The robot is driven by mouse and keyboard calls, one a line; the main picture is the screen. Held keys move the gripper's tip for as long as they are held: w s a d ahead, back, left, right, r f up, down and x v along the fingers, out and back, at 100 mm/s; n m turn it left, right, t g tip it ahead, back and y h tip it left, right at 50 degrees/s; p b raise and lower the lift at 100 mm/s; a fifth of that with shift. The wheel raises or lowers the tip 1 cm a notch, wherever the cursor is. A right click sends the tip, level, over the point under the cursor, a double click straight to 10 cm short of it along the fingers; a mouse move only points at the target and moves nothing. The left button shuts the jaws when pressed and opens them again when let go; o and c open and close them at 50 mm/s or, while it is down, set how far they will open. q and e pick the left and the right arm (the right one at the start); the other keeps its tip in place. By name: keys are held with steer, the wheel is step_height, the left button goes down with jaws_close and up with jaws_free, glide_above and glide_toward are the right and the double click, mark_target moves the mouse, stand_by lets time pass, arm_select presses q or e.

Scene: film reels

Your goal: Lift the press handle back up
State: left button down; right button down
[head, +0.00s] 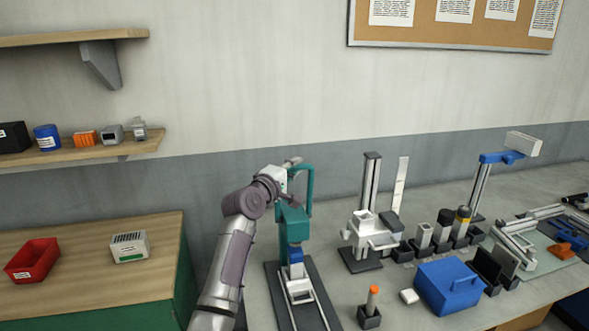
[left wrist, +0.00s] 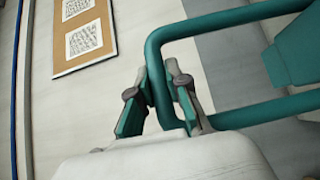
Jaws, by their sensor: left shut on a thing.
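The press (head: 293,222) is a teal machine standing on a dark base plate on the grey bench. Its handle (head: 309,187) is a teal tube bent into a loop, rising above the press head. The handle fills much of the left wrist view (left wrist: 225,20). My left gripper (left wrist: 158,70) is shut on the handle, with a finger on each side of the tube near a bend. In the head view the left gripper (head: 291,164) is small at the top of the press, partly hidden by my wrist. My right gripper is not in view.
A grey stand (head: 370,220) is just right of the press. Further right are a blue box (head: 450,288), several small holders and a blue-armed stand (head: 500,158). A lower wooden table at left holds a red bin (head: 32,261) and a white box (head: 129,247).

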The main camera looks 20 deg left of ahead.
arm_select(q)
steer(key=shift+r, duration=0.2)
steer(key=c, duration=1.2)
jaws_free()
steer(key=shift+o, duration=0.4)
steer(key=shift+f, duration=0.1)
steer(key=shift+s, duration=0.1)
steer(key=s+a, duration=0.2)
steer(key=s, duration=0.9)
steer(key=shift+s+f, duration=0.15)
steer(key=shift+s, duration=0.2)
steer(key=shift+a, duration=0.1)
